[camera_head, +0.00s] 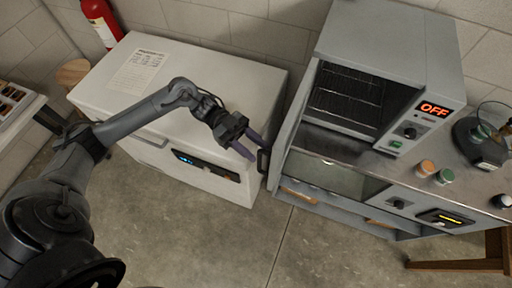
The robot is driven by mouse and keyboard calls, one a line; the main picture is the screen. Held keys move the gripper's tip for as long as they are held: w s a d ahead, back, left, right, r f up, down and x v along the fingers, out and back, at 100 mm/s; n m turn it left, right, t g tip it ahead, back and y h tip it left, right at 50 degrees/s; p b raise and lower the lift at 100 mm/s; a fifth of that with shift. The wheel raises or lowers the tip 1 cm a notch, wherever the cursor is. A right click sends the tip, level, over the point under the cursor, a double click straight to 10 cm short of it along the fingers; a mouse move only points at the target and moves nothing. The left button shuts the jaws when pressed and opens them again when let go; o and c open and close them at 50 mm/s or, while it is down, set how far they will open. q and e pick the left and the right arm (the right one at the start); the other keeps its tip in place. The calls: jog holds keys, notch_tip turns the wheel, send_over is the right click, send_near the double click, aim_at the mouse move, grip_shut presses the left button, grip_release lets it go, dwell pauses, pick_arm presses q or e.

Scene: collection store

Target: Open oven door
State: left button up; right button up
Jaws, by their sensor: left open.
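The grey oven (390,40) stands on a steel-topped bench at the right, with a red "OFF" display (434,109) on its front. Its cavity shows, with wire racks (346,98) inside. The oven door (293,122) stands swung out on the left side of the cavity, seen nearly edge-on. A black handle (263,161) is on the door's outer left side, near its free end. My left gripper (246,154) has purple fingers, is open, and is just left of the handle. I cannot tell whether it touches it. My right gripper is not in view.
A white chest-like unit (210,70) with a paper sheet (139,70) on top stands beneath my left arm. Small jars (425,168) and a dark apparatus (482,143) stand on the bench. A wooden stool (465,265) is at lower right. The floor in front is clear.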

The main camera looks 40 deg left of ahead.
pick_arm(q)
jog(key=a+b, duration=0.3)
jog(key=a, duration=0.6)
jog(key=shift+w+a, duration=0.2)
jog(key=shift+a, duration=0.2)
